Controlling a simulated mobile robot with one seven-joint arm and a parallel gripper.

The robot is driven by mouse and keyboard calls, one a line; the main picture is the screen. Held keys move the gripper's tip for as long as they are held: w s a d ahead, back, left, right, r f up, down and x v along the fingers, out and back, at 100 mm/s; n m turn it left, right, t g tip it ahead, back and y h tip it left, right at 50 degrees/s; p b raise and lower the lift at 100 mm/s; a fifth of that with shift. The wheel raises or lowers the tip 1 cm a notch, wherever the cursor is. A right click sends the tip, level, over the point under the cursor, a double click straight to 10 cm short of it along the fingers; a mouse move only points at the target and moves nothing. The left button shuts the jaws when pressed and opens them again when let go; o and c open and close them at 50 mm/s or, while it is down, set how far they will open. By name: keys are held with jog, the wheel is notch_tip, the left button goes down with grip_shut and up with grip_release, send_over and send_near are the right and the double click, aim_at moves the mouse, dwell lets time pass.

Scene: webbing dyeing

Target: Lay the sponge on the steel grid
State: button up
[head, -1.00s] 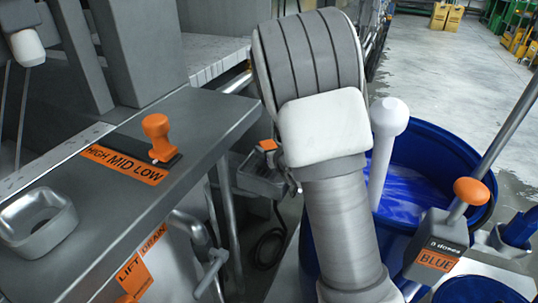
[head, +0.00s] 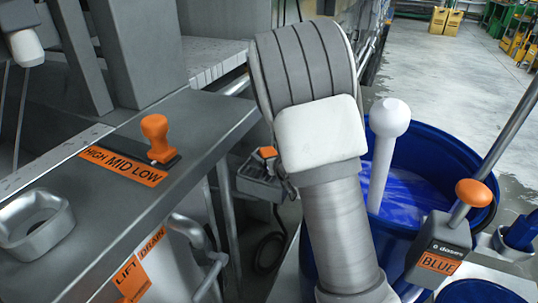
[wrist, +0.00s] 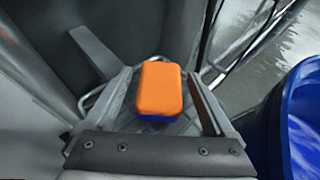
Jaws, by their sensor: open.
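The sponge (wrist: 160,88), an orange block with a blue underside, lies flat in the middle of the wrist view. Its orange top also seems to show in the head view (head: 267,152), on a small grey metal holder beside my arm. In the wrist view my gripper (wrist: 159,75) is open, with one finger on each side of the sponge and a gap on both sides. Under the sponge is a grey surface with faint crossing lines. I cannot tell whether this is the steel grid or whether the sponge touches it. The head view does not show my fingers.
A blue drum (head: 440,150) with blue liquid and a white paddle (head: 386,150) stands right of my arm. A grey bench (head: 215,115) with an orange lever (head: 157,138) and a metal cup (head: 35,222) fills the left. A dosing handle (head: 445,245) stands at the right.

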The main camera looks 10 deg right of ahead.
jog(key=p+v, duration=0.2)
jog(key=v, duration=1)
